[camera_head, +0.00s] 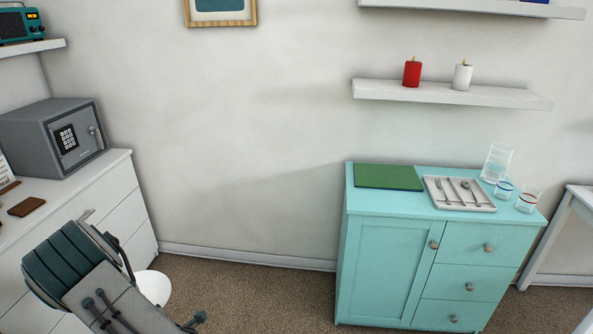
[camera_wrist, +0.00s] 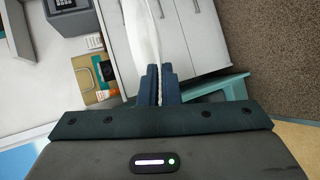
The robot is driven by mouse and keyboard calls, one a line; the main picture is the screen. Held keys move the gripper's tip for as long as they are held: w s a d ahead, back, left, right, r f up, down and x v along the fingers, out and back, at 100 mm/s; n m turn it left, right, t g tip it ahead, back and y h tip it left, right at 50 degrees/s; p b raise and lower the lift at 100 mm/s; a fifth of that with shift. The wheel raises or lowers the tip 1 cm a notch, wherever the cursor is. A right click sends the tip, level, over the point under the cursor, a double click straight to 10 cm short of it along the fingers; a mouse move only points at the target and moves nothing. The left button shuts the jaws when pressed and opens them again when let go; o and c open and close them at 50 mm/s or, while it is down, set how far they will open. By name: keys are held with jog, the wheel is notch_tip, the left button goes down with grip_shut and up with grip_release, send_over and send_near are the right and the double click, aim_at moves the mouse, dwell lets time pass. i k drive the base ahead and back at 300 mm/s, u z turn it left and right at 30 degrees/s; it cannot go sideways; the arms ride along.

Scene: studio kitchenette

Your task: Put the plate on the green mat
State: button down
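The white plate (camera_head: 153,287) shows at the lower left in the head view, partly hidden behind my arm. In the wrist view the plate (camera_wrist: 142,38) is seen nearly edge-on, standing up from between the fingers. My gripper (camera_wrist: 158,88) is shut on its rim. The green mat (camera_head: 388,176) lies flat and bare on the left part of the turquoise cabinet top, well to the right of the plate in the head view.
A grey safe (camera_head: 50,138) sits on the white drawer unit (camera_head: 120,209) at left. Carpet (camera_head: 262,297) between the cabinets is clear.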

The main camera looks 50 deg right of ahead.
aim_at(394, 178)
jog(key=z, duration=2.85)
